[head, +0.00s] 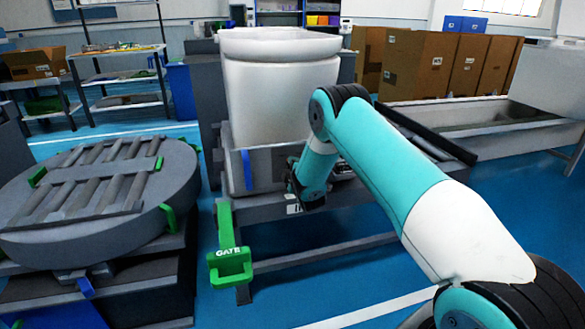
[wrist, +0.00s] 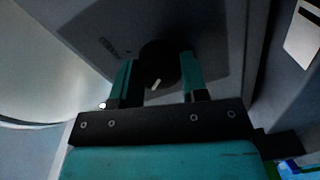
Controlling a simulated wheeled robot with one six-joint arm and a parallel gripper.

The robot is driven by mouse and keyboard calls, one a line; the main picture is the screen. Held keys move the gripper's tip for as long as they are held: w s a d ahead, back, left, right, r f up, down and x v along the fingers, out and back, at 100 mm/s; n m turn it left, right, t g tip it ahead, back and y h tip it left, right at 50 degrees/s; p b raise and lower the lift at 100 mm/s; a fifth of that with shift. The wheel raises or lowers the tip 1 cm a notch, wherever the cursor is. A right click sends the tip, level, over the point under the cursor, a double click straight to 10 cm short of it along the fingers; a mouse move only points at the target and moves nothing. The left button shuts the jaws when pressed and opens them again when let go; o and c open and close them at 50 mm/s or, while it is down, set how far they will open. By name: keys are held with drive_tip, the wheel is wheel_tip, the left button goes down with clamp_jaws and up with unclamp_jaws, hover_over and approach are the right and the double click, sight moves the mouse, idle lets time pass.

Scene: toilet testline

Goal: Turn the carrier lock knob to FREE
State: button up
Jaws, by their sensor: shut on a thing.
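A round black knob (wrist: 158,62) with a pale pointer line sits on a dark grey panel (wrist: 205,30) in the wrist view. The line points down and slightly left in the picture. My gripper (wrist: 158,75) has its two teal fingers on either side of the knob, shut on it. Small lettering on the panel left of the knob is too blurred to read. In the head view my arm reaches to the front of the grey carrier (head: 262,165) under a white toilet bowl (head: 278,95); the knob is hidden there.
A green lever marked GATE (head: 230,262) stands at the carrier's front left. A round grey turntable (head: 100,195) with slats is at left. A long trough (head: 470,118) and cardboard boxes (head: 420,65) are at right and behind. Blue floor is open in front.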

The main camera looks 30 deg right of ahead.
idle(0.3)
drive_tip(key=o, duration=0.9)
drive_tip(key=shift+a, duration=0.1)
drive_tip(key=b+v, duration=1.7)
drive_tip(key=shift+s+r, duration=0.15)
